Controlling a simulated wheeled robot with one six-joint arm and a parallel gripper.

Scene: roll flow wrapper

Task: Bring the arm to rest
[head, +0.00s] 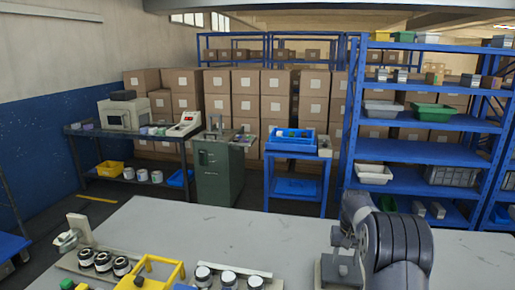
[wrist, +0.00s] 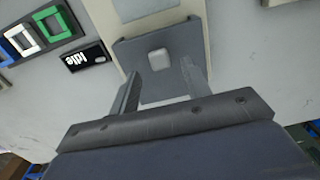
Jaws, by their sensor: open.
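My gripper (wrist: 160,78) is open in the wrist view, its two dark fingers apart with nothing between them. It points down at a dark grey plate (wrist: 156,94) that bears a small pale rounded block (wrist: 157,55). The fingers appear to stand at either side of this plate; whether they touch it I cannot tell. In the head view my arm is bent over the right part of the grey table (head: 290,232), low above a grey fixture (head: 340,272). My fingertips are hard to make out there.
On the table's left are several dark-lidded jars (head: 103,262), a yellow frame (head: 150,272) and a pale stand (head: 80,228). A black "Idle" label (wrist: 86,57) and a green square frame (wrist: 52,23) lie near the plate. The table's middle back is clear.

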